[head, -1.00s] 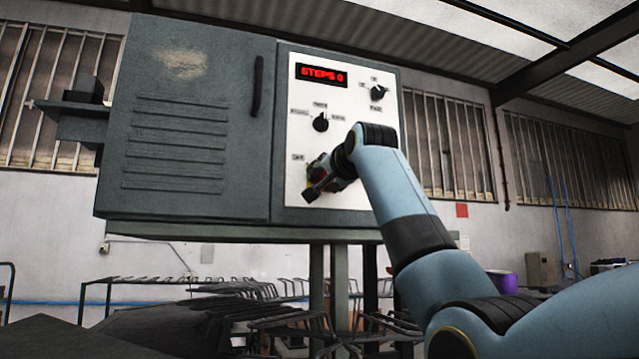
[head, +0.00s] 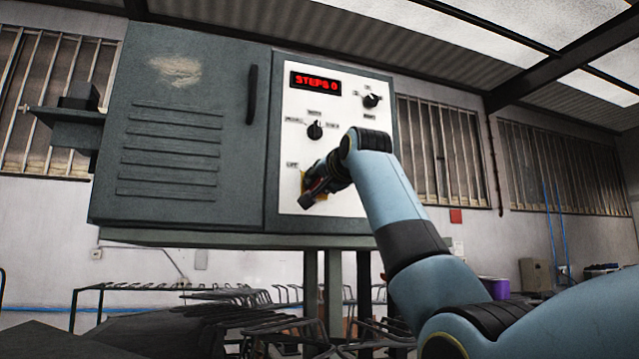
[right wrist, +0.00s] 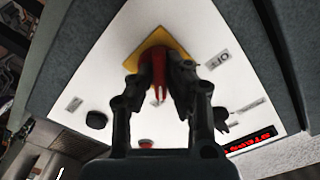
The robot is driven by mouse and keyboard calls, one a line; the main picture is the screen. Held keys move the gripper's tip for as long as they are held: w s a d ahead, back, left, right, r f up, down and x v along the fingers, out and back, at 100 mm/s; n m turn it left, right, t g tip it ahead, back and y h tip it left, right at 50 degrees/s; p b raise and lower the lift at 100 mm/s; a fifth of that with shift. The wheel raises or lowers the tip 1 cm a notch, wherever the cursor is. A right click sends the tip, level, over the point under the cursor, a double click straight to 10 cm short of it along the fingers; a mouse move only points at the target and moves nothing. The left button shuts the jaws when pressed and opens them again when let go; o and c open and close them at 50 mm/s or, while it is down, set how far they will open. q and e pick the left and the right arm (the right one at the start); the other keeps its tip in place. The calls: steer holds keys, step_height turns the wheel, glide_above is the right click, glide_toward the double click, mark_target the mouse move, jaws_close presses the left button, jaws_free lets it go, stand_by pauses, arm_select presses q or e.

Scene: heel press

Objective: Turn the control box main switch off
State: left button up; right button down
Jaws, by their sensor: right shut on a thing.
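The control box (head: 185,75) has a white panel (head: 345,110) on its right part. In the right wrist view, the main switch (right wrist: 159,85) is a red handle on a yellow square plate (right wrist: 178,52). My right gripper (right wrist: 158,73) is shut on this red handle, one finger on each side. The fingers hide part of the switch and plate. A label by the plate seems to read "OFF" (right wrist: 216,60). In the head view my right gripper (head: 313,190) is at the panel's lower left and mostly covers the switch. My left gripper is not in view.
Above are a red display (head: 315,83) reading "STEPS 0" and two black knobs, one middle left (head: 315,131) and one upper right (head: 371,101). Metal racks (head: 215,293) are below the box.

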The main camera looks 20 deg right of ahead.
steer(key=shift+n, duration=1)
steer(key=n, duration=1)
steer(key=shift+n, duration=0.4)
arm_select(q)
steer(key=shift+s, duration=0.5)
arm_select(e)
steer(key=shift+f+n, duration=0.1)
steer(key=shift+n, duration=2.1)
